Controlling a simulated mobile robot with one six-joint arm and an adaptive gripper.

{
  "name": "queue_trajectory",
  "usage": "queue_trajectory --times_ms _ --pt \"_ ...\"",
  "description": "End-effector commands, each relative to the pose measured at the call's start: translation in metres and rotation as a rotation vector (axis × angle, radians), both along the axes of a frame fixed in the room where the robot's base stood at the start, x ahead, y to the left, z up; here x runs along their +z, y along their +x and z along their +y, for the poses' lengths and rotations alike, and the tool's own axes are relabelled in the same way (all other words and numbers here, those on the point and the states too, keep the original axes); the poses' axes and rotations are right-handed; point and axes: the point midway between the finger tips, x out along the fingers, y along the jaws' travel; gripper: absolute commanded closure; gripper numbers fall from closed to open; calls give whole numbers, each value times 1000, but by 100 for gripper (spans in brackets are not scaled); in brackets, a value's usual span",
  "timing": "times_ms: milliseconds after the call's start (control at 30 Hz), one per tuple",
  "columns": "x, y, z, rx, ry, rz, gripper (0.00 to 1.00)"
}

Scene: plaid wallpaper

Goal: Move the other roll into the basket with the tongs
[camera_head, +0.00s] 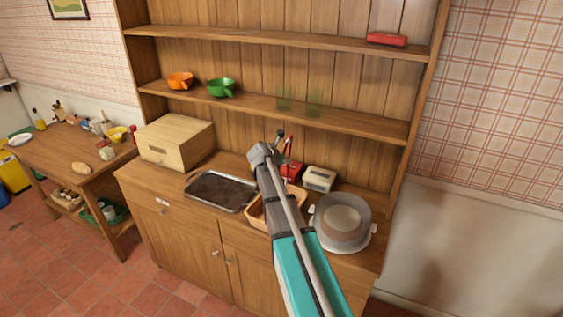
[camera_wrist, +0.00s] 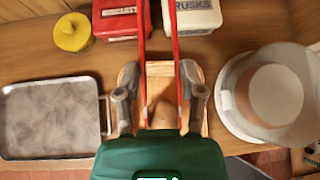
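My gripper (camera_head: 266,152) is over the wooden cabinet top, above the bread basket (camera_head: 256,214). In the wrist view my gripper (camera_wrist: 161,95) has one finger on each side of the red tongs (camera_wrist: 143,55) and appears shut on them. Their two arms stand apart and run out past the top edge. The tongs (camera_head: 288,147) show partly in the head view. The basket (camera_wrist: 160,69) lies below the tongs, with a brown shape, perhaps a roll (camera_wrist: 162,112), between their arms.
A dark baking tray (camera_head: 221,190) lies left of the basket; a bread box (camera_head: 174,140) stands behind it. A covered cake stand (camera_head: 342,222) is close on the right. A red tin (camera_wrist: 117,18) and a rusks tin (camera_wrist: 196,14) stand behind.

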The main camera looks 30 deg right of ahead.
Motion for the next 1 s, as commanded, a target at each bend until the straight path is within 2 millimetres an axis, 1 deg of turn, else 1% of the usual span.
queue_trajectory --times_ms 667,767,1000 --pt "1 0 -1 -1 0 0 48" --pt "7 0 -1 -1 0 0 48" --pt "31 0 -1 -1 0 0 48"
